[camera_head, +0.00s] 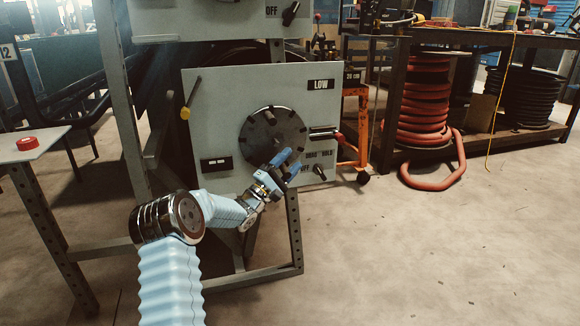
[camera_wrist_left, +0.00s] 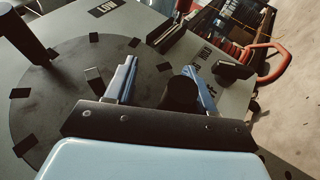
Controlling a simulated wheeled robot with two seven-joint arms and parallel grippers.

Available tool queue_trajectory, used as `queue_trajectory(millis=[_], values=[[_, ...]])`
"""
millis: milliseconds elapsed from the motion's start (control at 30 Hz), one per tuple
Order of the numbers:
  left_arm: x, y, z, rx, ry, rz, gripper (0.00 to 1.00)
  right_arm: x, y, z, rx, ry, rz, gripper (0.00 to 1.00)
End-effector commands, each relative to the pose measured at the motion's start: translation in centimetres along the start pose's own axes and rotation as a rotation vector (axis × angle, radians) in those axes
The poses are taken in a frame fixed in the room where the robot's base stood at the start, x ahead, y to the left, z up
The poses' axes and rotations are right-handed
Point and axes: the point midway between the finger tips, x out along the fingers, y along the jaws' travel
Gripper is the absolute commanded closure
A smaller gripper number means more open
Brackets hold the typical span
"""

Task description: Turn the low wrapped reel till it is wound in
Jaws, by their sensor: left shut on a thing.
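A dark round disc (camera_head: 262,133) with black marks around its rim is mounted on a grey upright panel (camera_head: 215,110) with a LOW label (camera_head: 321,85). In the left wrist view the disc (camera_wrist_left: 65,105) fills the left side. My left gripper (camera_head: 288,163) is at the disc's lower right edge. Its blue fingers (camera_wrist_left: 160,68) stand on either side of a dark cylindrical knob (camera_wrist_left: 182,93), and it is shut on that knob. The knob's base is partly hidden by the gripper. No wrapping is clearly seen on the disc. My right gripper is not in view.
A red hose reel (camera_head: 422,100) stands further right. Floor in front is clear.

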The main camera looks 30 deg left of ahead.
Motion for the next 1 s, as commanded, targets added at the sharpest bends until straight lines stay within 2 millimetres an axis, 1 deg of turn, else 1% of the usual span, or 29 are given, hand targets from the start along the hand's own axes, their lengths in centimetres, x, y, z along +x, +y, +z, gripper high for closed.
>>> queue_trajectory(millis=[33, 700, 767, 867, 1000], values=[[0.1, 0.3, 0.0, 0.004, 0.000, 0.004, 0.52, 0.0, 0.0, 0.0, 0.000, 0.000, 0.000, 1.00], [-0.3, -0.3, 0.0, -0.001, 0.000, -0.006, 0.52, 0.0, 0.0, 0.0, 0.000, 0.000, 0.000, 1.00], [-0.8, -0.3, 0.0, -0.001, 0.000, -0.006, 0.52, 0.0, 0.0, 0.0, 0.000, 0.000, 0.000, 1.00], [-2.3, -0.3, 0.0, -0.001, 0.001, -0.008, 0.52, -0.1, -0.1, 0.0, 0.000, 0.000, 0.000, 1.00], [-5.7, -0.3, -0.1, -0.003, 0.004, -0.008, 0.52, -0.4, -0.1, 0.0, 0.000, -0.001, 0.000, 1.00]])
